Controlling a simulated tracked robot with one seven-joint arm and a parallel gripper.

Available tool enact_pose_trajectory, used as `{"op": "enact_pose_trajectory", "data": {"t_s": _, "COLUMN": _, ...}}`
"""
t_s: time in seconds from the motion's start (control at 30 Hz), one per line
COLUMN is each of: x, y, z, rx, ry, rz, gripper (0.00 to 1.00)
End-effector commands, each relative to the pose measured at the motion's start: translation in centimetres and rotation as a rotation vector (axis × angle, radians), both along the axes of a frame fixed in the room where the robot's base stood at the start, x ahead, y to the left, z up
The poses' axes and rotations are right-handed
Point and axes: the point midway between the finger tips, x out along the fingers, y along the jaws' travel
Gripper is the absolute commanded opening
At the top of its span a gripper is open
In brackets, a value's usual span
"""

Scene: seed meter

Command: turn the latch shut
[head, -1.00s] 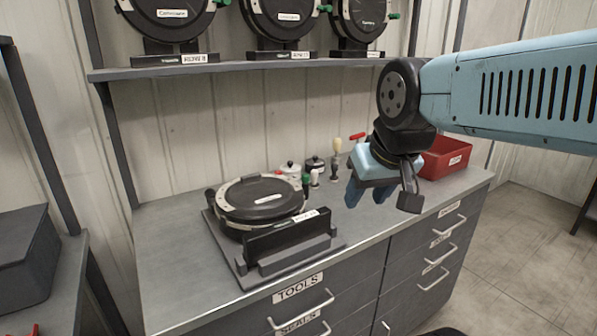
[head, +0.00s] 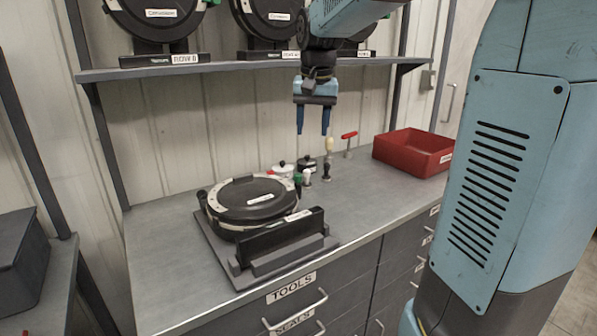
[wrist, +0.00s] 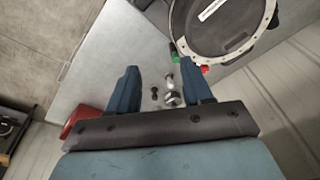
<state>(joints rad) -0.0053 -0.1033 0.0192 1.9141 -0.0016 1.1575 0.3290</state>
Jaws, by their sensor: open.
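The seed meter (head: 255,205), a round black-lidded housing with a pale rim, lies on a grey base plate on the bench. A green-tipped handle (head: 297,178), which looks like the latch, is at its right side; its exact angle is too small to tell. In the wrist view the meter (wrist: 215,25) is at the top right, with the green tip (wrist: 173,52) at its rim. My gripper (head: 312,133) is open and empty, fingers pointing down, above the bench behind and right of the meter. It touches nothing.
A red bin (head: 413,152) is at the bench's right. A shelf (head: 230,69) with more meters hangs above. The bench front right is clear.

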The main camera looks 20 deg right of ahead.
Motion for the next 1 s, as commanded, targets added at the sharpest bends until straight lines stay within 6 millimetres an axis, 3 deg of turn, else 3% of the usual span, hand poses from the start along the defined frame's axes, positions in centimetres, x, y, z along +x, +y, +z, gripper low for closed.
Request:
{"op": "enact_pose_trajectory", "data": {"t_s": 0.03, "x": 1.7, "y": 0.0, "z": -0.4, "rx": 0.002, "ry": 0.021, "rz": -0.015, "gripper": 0.50}}
{"op": "enact_pose_trajectory", "data": {"t_s": 0.2, "x": 6.8, "y": 0.0, "z": -1.7, "rx": 0.010, "ry": 0.085, "rz": -0.076, "gripper": 0.50}}
{"op": "enact_pose_trajectory", "data": {"t_s": 0.43, "x": 11.8, "y": 0.0, "z": -3.7, "rx": 0.013, "ry": 0.150, "rz": -0.140, "gripper": 0.50}}
{"op": "enact_pose_trajectory", "data": {"t_s": 0.6, "x": 13.3, "y": 0.0, "z": -4.5, "rx": 0.013, "ry": 0.170, "rz": -0.162, "gripper": 0.50}}
{"op": "enact_pose_trajectory", "data": {"t_s": 0.77, "x": 13.6, "y": 0.0, "z": -5.4, "rx": 0.013, "ry": 0.175, "rz": -0.166, "gripper": 0.50}}
{"op": "enact_pose_trajectory", "data": {"t_s": 1.0, "x": 13.5, "y": 0.0, "z": -9.0, "rx": 0.013, "ry": 0.177, "rz": -0.166, "gripper": 0.50}}
